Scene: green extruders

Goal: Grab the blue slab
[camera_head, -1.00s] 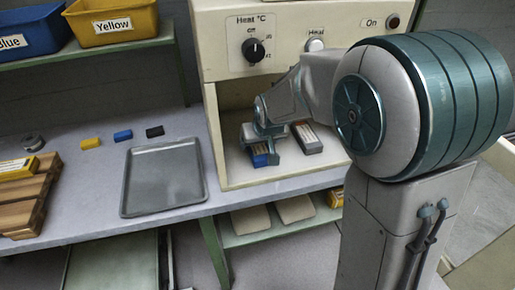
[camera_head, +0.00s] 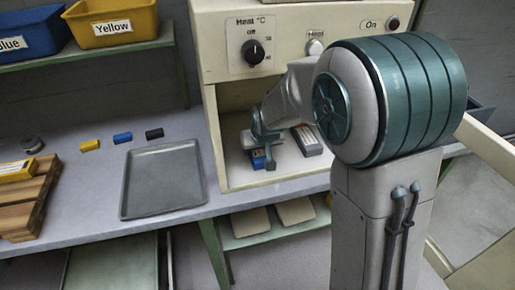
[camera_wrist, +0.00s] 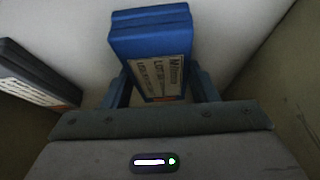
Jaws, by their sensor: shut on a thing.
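The blue slab (camera_wrist: 152,42) with a white printed label stands between the two fingers of my gripper (camera_wrist: 160,92) in the wrist view. My gripper is shut on it. In the head view the blue slab (camera_head: 258,160) shows partly under my gripper (camera_head: 266,152), inside the open cream heater box. My gripper's body and fingers hide part of the slab there. I cannot tell whether the slab is clear of the box floor.
A dark grey slab (camera_head: 307,140) lies right of the blue one in the heater box (camera_head: 228,120), close to my gripper; it also shows in the wrist view (camera_wrist: 38,75). The box walls and top surround the gripper. An empty grey tray (camera_head: 163,180) lies left on the bench.

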